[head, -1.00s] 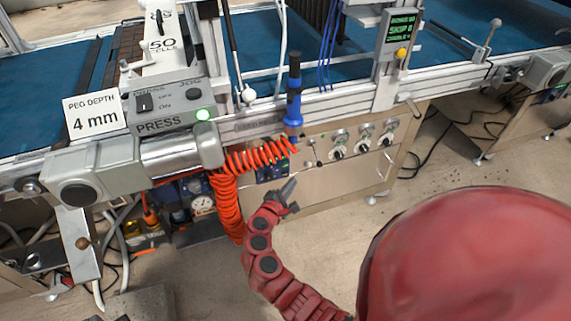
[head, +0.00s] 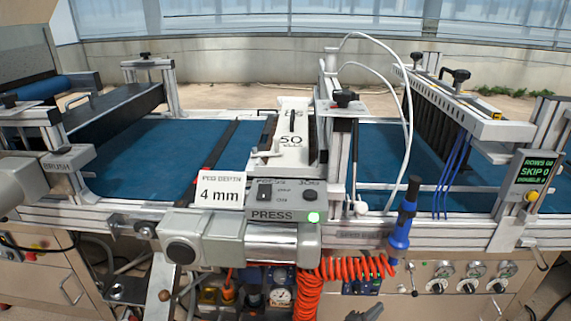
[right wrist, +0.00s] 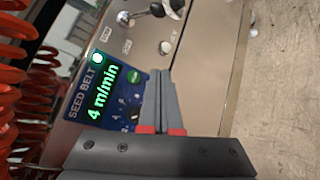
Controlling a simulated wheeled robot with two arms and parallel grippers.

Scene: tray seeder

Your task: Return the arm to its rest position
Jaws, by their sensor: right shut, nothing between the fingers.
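My right gripper (head: 366,312) shows only as a dark tip at the bottom edge of the head view, below the orange coiled hose (head: 318,285). In the right wrist view the two grey fingers of the right gripper (right wrist: 160,76) lie together, shut and empty. They are in front of the seed belt display (right wrist: 103,98), which reads 4 m/min. I cannot tell how far apart fingers and panel are. The rest of my right arm is out of the head view. My left gripper is in neither view.
The seeder's blue belt (head: 150,165) runs across the head view. The press unit (head: 284,215) has a lit green lamp. A blue-handled tool (head: 403,225) hangs at the front rail. Knobs and gauges (head: 468,285) sit on the lower panel. Bare floor (right wrist: 285,90) lies right in the wrist view.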

